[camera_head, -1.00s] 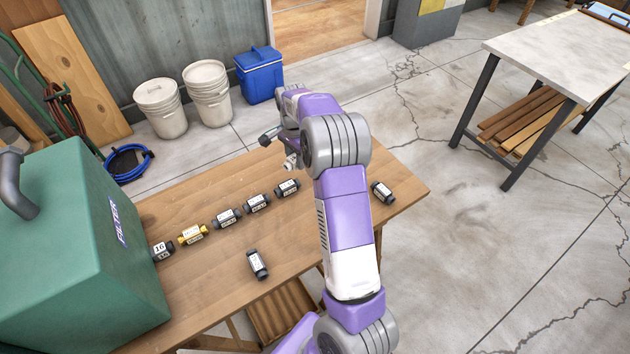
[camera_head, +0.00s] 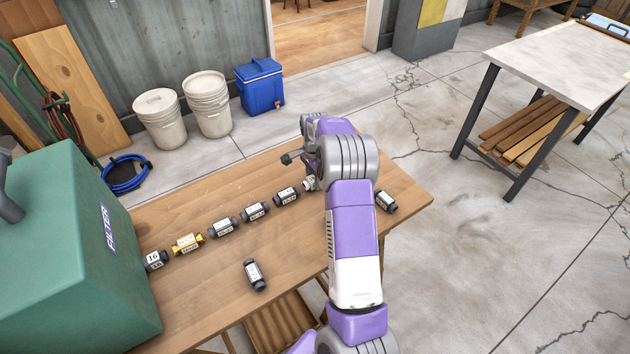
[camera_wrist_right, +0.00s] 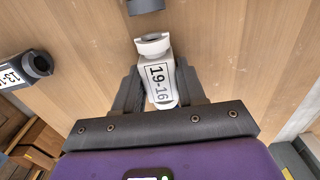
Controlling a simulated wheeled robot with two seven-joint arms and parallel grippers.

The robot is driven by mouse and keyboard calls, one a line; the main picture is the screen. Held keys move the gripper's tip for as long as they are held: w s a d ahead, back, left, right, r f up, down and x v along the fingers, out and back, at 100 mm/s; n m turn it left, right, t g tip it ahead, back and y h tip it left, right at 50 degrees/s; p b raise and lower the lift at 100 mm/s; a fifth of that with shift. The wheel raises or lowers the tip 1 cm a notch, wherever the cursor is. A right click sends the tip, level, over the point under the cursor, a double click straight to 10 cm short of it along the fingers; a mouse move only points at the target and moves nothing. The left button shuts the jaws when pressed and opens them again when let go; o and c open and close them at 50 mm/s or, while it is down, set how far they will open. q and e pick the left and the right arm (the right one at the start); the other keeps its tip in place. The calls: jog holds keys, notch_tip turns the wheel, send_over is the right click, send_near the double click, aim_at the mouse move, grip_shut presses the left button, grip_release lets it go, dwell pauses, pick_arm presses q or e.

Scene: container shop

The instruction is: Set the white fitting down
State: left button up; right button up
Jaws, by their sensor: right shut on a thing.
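The white fitting (camera_wrist_right: 157,75) is held between the dark fingers of my right gripper (camera_wrist_right: 160,92) in the wrist view. Its label reads 19-16. In the head view only a small pale part of the fitting (camera_head: 309,184) shows beside my right arm, close to the right end of the row of fittings. My right gripper is shut on it, low over the wooden table (camera_head: 205,305). I cannot tell whether the fitting touches the table. My left gripper is not in view.
A row holds several black fittings (camera_head: 286,195) and a yellow one (camera_head: 187,243). Loose black fittings lie in front (camera_head: 255,275) and at right (camera_head: 386,201). A green filter box (camera_head: 60,260) stands at left. The table's front middle is mostly bare.

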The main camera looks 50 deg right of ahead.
jog(key=shift+f, duration=0.25)
jog(key=o, duration=1.2)
jog(key=shift+f, duration=0.1)
jog(key=shift+c, duration=0.2)
notch_tip(320, 180, up, 12)
jog(key=p, duration=0.3)
jog(key=shift+r, duration=0.2)
